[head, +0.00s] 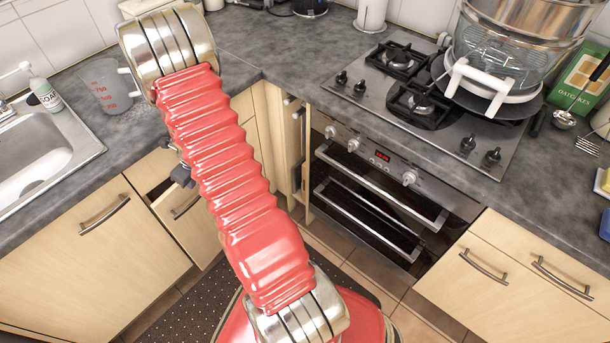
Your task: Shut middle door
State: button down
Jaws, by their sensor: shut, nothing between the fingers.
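The middle door (203,220) is a pale wood cabinet front with a metal bar handle (186,207), under the counter left of the corner. It appears to stand ajar, with a dark gap along its upper left edge. My red ribbed arm hides its right side. My gripper (181,176) shows as a small dark shape beside the arm, near the top of this door and above its handle. It is shut and empty. I cannot tell whether it touches the door.
A wider cabinet front (85,245) is to the left, below the sink (45,150). A narrow front (299,150) stands beside the oven (375,215) and seems partly open. A measuring jug (108,88) and soap bottle (45,93) stand on the counter. Floor shows at lower centre.

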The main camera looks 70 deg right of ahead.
jog(key=shift+w, duration=0.35)
jog(key=shift+a, duration=0.1)
jog(key=shift+r, duration=0.1)
dwell(0.4)
jog(key=a+v, duration=0.1)
jog(key=v, duration=1.8)
jog(key=shift+a+r, duration=0.35)
jog(key=shift+r, duration=0.05)
